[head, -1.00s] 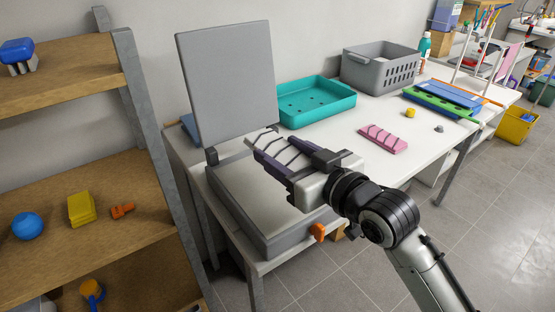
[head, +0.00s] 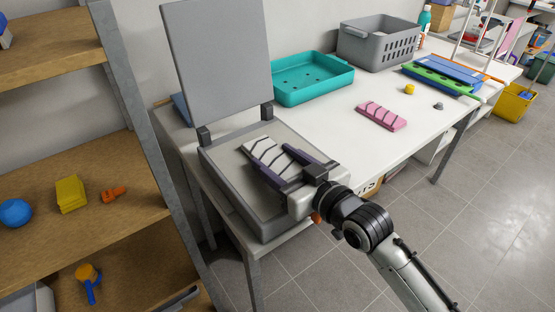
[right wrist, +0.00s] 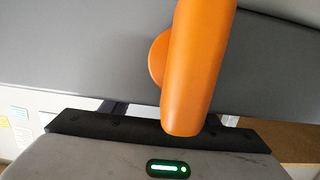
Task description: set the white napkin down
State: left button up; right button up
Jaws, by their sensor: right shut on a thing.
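The white napkin (head: 259,148), crossed by dark lines, is in the head view, over the light inner bed of the open grey box (head: 236,213). My right gripper (head: 268,155) is shut on it, with a dark finger along either side. I cannot tell whether the napkin touches the bed. In the right wrist view the napkin is hidden; the grey side of the box and an orange handle (right wrist: 195,65) fill much of the picture. My left gripper is not in view.
The box's grey lid (head: 218,65) stands upright behind the bed. A teal tray (head: 312,95), a grey basket (head: 378,50) and a pink striped block (head: 381,116) are on the white table (head: 335,128). A wooden shelf (head: 110,235) stands at the left.

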jog(key=shift+f, duration=0.15)
jog(key=o, duration=1)
jog(key=shift+o, duration=0.2)
jog(key=shift+s+d+r, duration=0.1)
jog(key=shift+r, duration=0.15)
jog(key=v, duration=1.1)
jog(key=shift+s+d, duration=0.2)
jog(key=shift+s, duration=0.1)
